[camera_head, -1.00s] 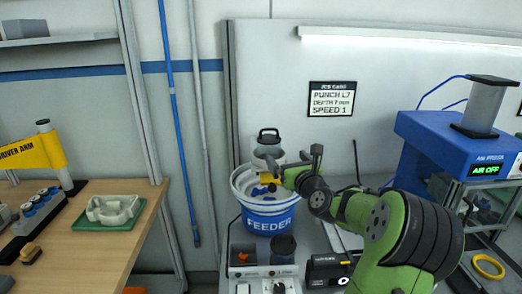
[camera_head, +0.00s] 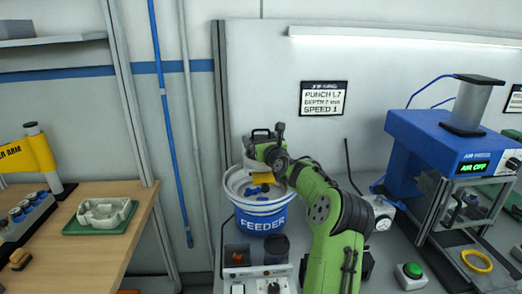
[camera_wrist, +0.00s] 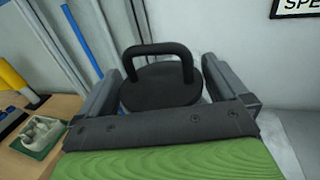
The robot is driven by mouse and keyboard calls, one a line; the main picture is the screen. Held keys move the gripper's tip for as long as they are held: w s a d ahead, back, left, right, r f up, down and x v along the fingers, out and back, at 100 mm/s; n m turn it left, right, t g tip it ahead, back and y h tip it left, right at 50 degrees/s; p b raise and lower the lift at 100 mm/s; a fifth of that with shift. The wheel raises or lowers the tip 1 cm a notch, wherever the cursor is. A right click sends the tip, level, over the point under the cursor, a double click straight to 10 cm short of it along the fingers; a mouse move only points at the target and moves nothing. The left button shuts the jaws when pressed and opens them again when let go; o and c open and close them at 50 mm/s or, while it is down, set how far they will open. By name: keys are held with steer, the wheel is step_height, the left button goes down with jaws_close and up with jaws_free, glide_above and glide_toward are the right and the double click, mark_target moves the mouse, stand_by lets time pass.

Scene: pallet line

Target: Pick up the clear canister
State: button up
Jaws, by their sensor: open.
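The clear canister (camera_head: 261,134) stands behind the feeder bucket in the head view. It has a black lid with a loop handle, and its body is partly hidden by the bucket and my gripper. In the wrist view the canister's dark round lid (camera_wrist: 160,90) and upright handle lie between my two fingers. My gripper (camera_wrist: 168,68) is open, with a finger on either side of the lid. I cannot tell whether either finger touches the canister. The body below the lid is hidden in the wrist view.
The white and blue feeder bucket (camera_head: 262,222) is just in front, with blue and yellow pieces in it. A dark cup (camera_head: 276,249) and a control box stand nearer. The blue press (camera_head: 445,143) is at right. A wooden bench (camera_head: 105,245) is at left.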

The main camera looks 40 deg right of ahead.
steer(key=shift+c, duration=0.2)
steer(key=c, duration=0.8)
step_height(320, 180, up, 18)
steer(key=p, duration=0.5)
